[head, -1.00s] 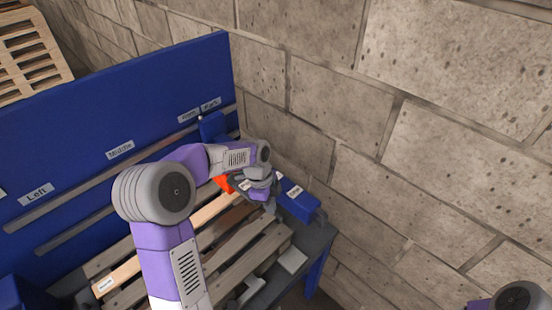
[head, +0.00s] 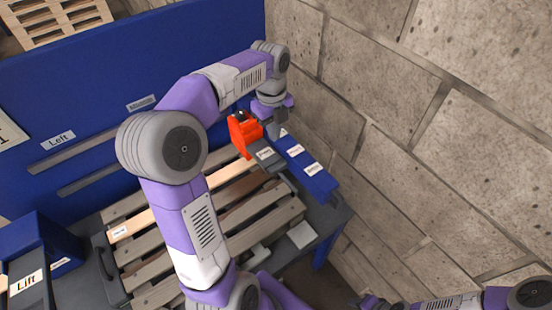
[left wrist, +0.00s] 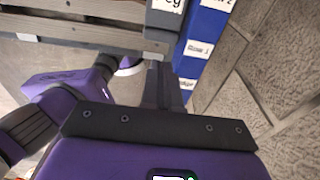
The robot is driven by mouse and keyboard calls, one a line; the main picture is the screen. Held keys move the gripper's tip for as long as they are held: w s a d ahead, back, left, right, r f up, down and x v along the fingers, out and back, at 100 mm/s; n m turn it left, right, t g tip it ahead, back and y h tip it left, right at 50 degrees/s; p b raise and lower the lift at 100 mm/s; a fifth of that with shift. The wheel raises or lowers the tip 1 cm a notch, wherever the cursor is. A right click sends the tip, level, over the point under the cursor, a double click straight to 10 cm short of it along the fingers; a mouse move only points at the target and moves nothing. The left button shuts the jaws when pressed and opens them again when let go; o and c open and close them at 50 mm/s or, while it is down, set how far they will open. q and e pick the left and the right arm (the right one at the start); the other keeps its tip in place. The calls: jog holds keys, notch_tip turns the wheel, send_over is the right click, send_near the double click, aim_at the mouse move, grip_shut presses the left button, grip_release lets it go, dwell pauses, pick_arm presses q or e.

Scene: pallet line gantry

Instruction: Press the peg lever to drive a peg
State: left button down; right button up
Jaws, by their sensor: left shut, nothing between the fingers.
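A dark grey lever-like piece (head: 270,160) with a small white label extends from a red-orange block (head: 242,134) at the pallet's right end. In the left wrist view a grey piece (left wrist: 160,28) carries a label ending in "eg", just beyond my fingertips. My left gripper (head: 275,130) is shut and empty, pointing down beside the red-orange block and the far end of a blue labelled box. In the left wrist view its fingers (left wrist: 164,78) are together; contact with the grey piece cannot be told. My right arm shows at the lower right; its fingers are unclear.
The blue labelled box (head: 318,181) runs along the bench's right side near the block wall (head: 450,130). The slatted wooden pallet (head: 262,214) lies on the bench. A blue back panel (head: 60,105) stands behind it. A blue "Lift" unit (head: 28,240) is at left.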

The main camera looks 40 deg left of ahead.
aim_at(276, 166)
pick_arm(q)
jog(key=f, duration=0.3)
jog(key=f+b, duration=0.1)
jog(key=f, duration=0.7)
jog(key=shift+s+d+f, duration=0.1)
jog(key=shift+d+f, duration=0.15)
jog(key=shift+d, duration=0.1)
pick_arm(e)
jog(key=shift+f, duration=0.85)
pick_arm(q)
jog(key=shift+b, duration=0.3)
